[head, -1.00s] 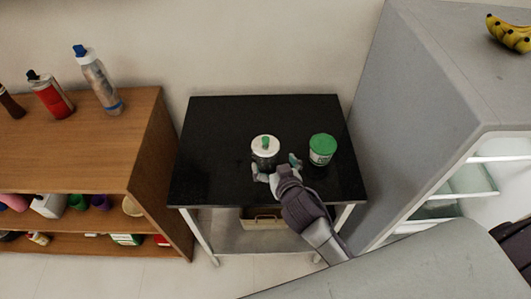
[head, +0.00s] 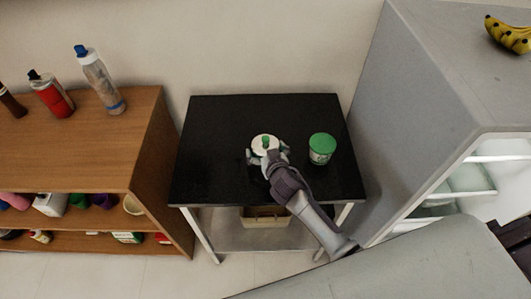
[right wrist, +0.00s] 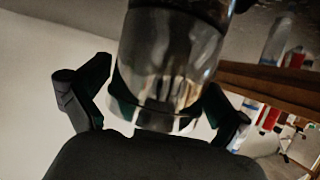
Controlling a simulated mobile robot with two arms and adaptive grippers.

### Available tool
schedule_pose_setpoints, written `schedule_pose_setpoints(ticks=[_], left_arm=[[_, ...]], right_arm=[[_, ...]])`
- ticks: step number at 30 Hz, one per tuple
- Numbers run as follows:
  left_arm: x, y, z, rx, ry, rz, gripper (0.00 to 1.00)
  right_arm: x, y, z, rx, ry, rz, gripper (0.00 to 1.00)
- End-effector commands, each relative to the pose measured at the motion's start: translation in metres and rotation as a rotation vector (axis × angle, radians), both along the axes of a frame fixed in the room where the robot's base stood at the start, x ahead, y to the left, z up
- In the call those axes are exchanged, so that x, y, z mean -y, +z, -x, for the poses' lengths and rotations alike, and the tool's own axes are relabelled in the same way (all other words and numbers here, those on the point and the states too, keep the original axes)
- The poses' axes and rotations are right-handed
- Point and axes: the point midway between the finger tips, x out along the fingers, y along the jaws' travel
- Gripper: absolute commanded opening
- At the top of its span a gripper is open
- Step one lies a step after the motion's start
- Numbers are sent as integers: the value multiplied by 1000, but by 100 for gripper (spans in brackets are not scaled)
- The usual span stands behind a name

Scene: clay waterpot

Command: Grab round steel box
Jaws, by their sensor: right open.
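The round steel box (head: 265,140) has a pale lid with a green knob and stands on the black tabletop. In the right wrist view its shiny steel side (right wrist: 170,55) fills the upper middle. My right gripper (head: 265,157) is open, with one finger on each side of the box, close around it. In the right wrist view the fingers of the right gripper (right wrist: 160,105) are spread to the left and right of the box. Contact cannot be told. The box's lower front is hidden by the gripper. My left gripper is not in view.
A green-lidded tub (head: 322,149) stands just right of the box on the black table (head: 215,150). A wooden shelf (head: 110,150) with bottles is at the left. A grey fridge (head: 410,110), partly open, stands at the right. The table's left part is clear.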

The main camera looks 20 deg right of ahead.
Motion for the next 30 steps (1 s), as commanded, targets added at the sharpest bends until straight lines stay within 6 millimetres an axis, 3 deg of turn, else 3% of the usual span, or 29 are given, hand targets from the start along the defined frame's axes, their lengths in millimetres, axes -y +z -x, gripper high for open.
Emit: schedule_pose_setpoints(ticks=[2,12,23,30], left_arm=[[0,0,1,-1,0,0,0],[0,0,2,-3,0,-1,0],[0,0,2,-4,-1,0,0],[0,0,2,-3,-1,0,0]], right_arm=[[0,0,0,0,0,0,97],[0,1,0,1,0,0,42],[1,8,0,3,-1,1,42],[0,45,0,7,0,0,42]])
